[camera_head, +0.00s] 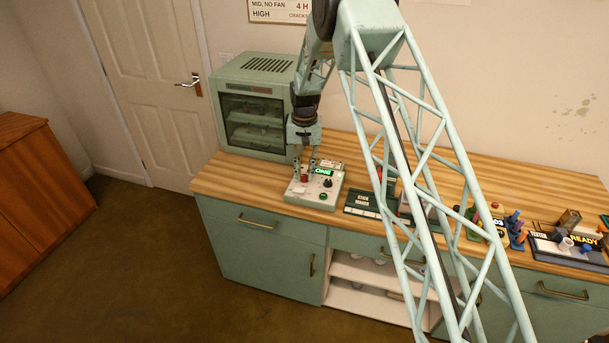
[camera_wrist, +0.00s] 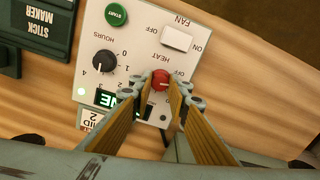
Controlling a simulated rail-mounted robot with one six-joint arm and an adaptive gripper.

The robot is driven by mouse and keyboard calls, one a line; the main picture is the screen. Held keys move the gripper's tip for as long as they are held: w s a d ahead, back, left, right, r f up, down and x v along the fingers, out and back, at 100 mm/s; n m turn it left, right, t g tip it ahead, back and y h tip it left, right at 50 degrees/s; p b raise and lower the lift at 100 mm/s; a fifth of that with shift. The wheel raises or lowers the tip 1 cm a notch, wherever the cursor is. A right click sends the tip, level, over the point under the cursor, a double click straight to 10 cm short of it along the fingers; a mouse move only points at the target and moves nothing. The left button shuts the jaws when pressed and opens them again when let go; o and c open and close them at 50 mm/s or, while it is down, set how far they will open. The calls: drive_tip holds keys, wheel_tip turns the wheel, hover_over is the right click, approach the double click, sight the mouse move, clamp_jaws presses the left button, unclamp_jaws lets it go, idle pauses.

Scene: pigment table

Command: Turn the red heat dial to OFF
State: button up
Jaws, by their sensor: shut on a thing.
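The red heat dial (camera_wrist: 160,80) sits on the white control panel (camera_wrist: 139,42), below the printed word HEAT in the wrist view. OFF is printed on the panel near the dial. My gripper (camera_wrist: 164,88) has its two fingers on either side of the red dial and is shut on it. The exact pointer direction of the dial is hard to read. In the head view the control box (camera_head: 316,203) stands on the counter, with my gripper (camera_head: 304,172) reaching down onto the red dial (camera_head: 304,178).
The panel also carries a black hours dial (camera_wrist: 104,61), a green START button (camera_wrist: 116,15), a white fan switch (camera_wrist: 177,38) and a lit display (camera_wrist: 106,98). A dark STICK MAKER holder (camera_wrist: 45,27) stands beside it. A green oven (camera_head: 254,105) stands behind the box.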

sight(305, 176)
drive_tip(key=n+b, duration=0.2)
drive_tip(key=n, duration=0.4)
idle(0.3)
drive_tip(key=shift+n, duration=0.3)
drive_tip(key=o, duration=0.9)
drive_tip(key=shift+r, duration=0.15)
wheel_tip(305, 176, up, 12)
drive_tip(key=shift+f, duration=0.15)
idle(0.3)
idle(0.4)
